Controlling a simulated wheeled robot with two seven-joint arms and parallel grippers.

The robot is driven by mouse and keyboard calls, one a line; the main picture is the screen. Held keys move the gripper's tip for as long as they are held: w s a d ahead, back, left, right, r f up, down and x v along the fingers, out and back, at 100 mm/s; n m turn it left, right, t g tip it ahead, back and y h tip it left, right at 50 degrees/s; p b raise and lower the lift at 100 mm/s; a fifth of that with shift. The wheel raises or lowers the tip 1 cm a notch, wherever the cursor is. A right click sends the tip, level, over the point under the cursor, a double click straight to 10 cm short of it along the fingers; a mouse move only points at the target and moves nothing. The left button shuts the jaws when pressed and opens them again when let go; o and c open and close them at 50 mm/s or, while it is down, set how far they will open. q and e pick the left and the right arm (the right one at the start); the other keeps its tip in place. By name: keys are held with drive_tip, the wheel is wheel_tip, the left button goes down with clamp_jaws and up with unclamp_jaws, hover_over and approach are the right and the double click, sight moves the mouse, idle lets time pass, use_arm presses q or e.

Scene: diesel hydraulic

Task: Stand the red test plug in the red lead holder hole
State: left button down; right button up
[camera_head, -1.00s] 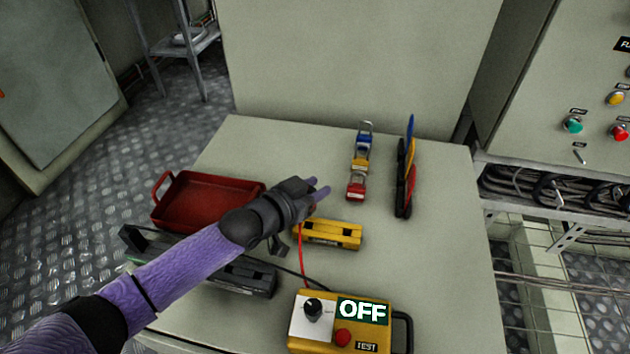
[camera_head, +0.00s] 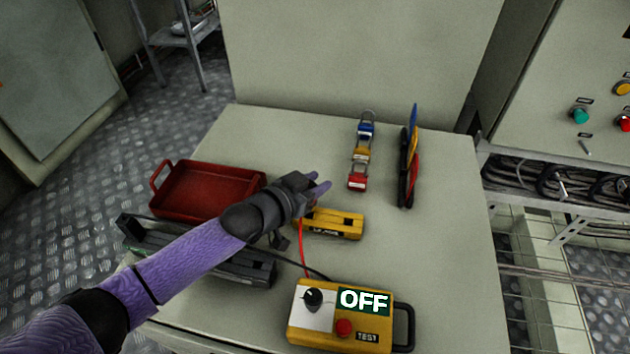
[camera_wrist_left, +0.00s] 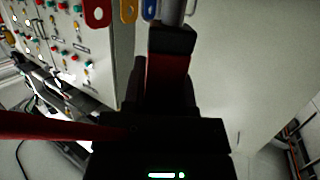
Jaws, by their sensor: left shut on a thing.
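My left gripper (camera_head: 319,182) is above the table, just behind and over the left end of a yellow block (camera_head: 345,226) with dark openings in its top. The gripper is shut on the red test plug, which is mostly hidden by the fingers in the head view. In the left wrist view the plug (camera_wrist_left: 168,75) shows as a red body with a dark collar and a grey tip. A red lead (camera_head: 303,250) runs from the yellow tester (camera_head: 372,336) up towards the gripper. I cannot make out the red lead holder hole. My right gripper is not in view.
A red tray (camera_head: 200,203) and a long dark case (camera_head: 250,272) lie left, under and beside my arm. Small padlocks (camera_head: 357,181) and an upright rack of coloured tags (camera_head: 405,170) stand behind right. The table's right side is clear.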

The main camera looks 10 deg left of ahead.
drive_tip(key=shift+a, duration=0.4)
use_arm(q)
drive_tip(key=shift+f, duration=0.15)
idle(0.4)
drive_tip(key=shift+f, duration=0.3)
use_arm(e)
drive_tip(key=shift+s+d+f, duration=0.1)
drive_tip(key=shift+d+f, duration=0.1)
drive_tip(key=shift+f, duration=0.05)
use_arm(q)
drive_tip(key=shift+f+b, duration=0.35)
drive_tip(key=shift+b, duration=0.15)
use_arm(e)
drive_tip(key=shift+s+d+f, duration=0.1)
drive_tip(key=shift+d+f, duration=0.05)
use_arm(q)
drive_tip(key=shift+f+b, duration=0.3)
drive_tip(key=shift+f, duration=0.1)
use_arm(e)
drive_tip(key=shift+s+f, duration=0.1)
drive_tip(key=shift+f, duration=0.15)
use_arm(q)
drive_tip(key=shift+r, duration=0.15)
